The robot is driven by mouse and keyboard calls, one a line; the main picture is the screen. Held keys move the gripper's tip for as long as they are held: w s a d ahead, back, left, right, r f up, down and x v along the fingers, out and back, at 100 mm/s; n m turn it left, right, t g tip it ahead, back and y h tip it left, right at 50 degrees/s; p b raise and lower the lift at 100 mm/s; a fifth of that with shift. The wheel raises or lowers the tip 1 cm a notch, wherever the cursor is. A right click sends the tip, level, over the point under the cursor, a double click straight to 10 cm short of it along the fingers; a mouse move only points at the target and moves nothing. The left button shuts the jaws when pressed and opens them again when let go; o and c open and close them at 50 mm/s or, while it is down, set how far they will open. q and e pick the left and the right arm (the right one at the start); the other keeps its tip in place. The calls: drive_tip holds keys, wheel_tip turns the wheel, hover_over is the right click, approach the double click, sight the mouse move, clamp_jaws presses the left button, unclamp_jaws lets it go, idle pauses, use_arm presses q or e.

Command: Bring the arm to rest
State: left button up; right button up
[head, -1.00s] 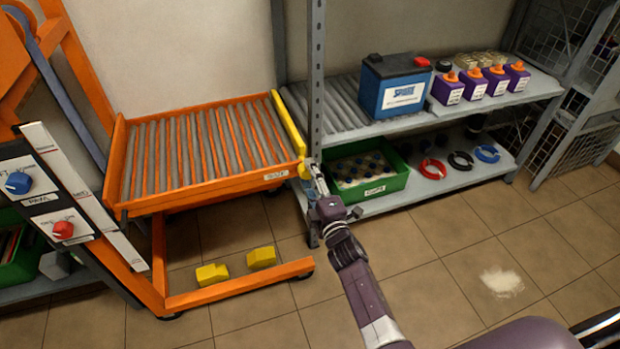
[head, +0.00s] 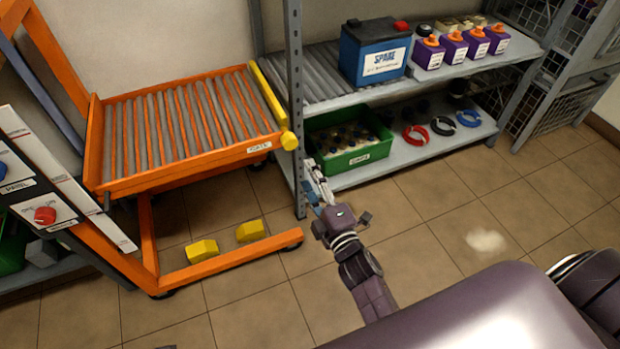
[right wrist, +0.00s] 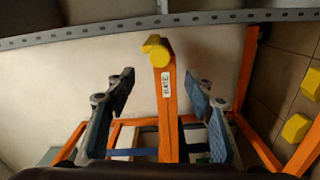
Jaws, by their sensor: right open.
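My right gripper (head: 317,186) is in the lower middle of the head view, in front of the shelf's upright post. It is open and empty. In the right wrist view its two fingers (right wrist: 163,105) stand wide apart. Between them, farther off, shows the orange cart's edge with the yellow knob (right wrist: 157,50) and a small label. In the head view the gripper is apart from the yellow bar's knob (head: 289,140), below and to the right of it. My left gripper is not in view.
An orange roller cart (head: 190,168) stands at left, with yellow blocks (head: 202,250) low on its frame. The grey shelf (head: 455,140) holds a blue battery (head: 374,55), purple bottles, a green crate (head: 350,160) and coloured rings. A pale patch (head: 486,241) lies on the open tiled floor.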

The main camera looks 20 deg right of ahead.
idle(0.4)
